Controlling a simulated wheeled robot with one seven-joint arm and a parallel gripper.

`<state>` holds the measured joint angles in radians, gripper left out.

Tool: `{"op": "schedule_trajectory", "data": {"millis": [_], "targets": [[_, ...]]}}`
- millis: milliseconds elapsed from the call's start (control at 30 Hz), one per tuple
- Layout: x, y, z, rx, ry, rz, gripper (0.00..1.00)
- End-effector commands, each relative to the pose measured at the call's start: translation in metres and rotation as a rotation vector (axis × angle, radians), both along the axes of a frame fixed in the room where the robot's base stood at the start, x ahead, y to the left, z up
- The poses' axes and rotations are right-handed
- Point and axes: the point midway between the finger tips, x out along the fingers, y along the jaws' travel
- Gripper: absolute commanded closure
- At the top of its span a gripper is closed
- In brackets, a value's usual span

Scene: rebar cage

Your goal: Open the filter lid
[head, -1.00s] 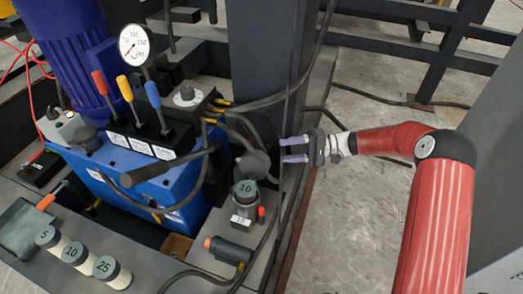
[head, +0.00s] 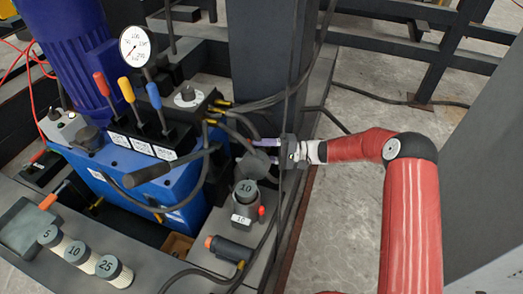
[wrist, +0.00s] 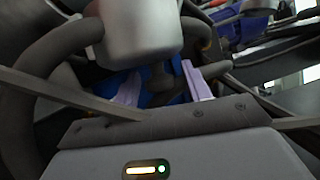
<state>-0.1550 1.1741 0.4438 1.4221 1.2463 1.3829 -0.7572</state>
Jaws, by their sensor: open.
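The filter housing (head: 243,212) is a grey cylinder with a white label on the deck, right of the blue tank. A filter marked 10 (head: 246,190) shows at its open top. The dark round lid (head: 252,166) is tilted up behind that top, so it looks open. My gripper (head: 262,150) reaches in from the right, with its lilac fingers at the lid. In the wrist view, my open fingers (wrist: 162,88) have a dark knob (wrist: 162,76) between their tips. I cannot tell whether they touch it. A grey cylinder (wrist: 135,30) hides part of this view.
A dark post (head: 268,75) stands just behind my gripper, and black hoses (head: 285,190) run close around it. Levers (head: 127,90) and a gauge (head: 137,45) stand on the left.

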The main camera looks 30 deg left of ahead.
Motion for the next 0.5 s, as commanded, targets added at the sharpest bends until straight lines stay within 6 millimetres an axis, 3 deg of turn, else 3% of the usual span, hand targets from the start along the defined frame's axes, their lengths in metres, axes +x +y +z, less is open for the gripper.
{"op": "schedule_trajectory", "data": {"millis": [167, 500], "targets": [[-0.0001, -0.0001, -0.0001, 0.000, 0.000, 0.000, 0.55], [-0.0001, -0.0004, -0.0002, -0.001, 0.000, 0.000, 0.99]]}}
